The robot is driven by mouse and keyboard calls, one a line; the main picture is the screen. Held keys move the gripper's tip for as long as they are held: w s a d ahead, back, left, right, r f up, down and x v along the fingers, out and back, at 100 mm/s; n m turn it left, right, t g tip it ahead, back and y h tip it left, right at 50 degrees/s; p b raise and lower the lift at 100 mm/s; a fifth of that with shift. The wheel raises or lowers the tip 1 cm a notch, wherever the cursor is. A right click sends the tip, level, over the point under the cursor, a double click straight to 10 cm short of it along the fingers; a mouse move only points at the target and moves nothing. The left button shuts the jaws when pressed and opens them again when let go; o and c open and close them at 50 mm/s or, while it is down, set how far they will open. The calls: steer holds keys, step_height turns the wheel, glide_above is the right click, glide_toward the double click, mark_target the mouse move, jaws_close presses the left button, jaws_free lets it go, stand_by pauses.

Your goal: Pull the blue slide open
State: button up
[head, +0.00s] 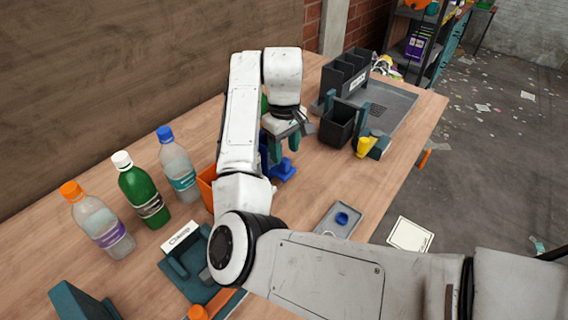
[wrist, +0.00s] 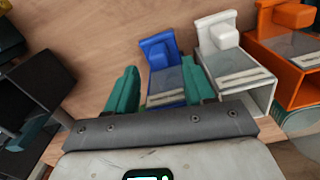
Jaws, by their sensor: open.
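The blue slide (wrist: 157,48) has a raised knob and shows in the wrist view just beyond and between my fingertips. It also shows in the head view (head: 284,172), low on the table beneath my gripper (head: 285,150). My gripper has two teal fingers, spread apart and empty, pointing down over the blue unit; it also shows in the wrist view (wrist: 160,80). A clear-topped part of the blue unit lies between the fingers. My gripper's body hides the unit's near end. My arm hides much of the unit in the head view.
A white slide unit (wrist: 219,35) stands close beside the right finger, with an orange one (wrist: 288,40) beyond it. A black bin (head: 338,125) stands right of my gripper. Several bottles, one green (head: 140,190), stand at left. The table front holds a grey tray (head: 337,222).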

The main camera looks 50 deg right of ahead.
mark_target(285, 159)
steer(key=shift+f, duration=2.55)
steer(key=shift+c, duration=0.4)
jaws_close()
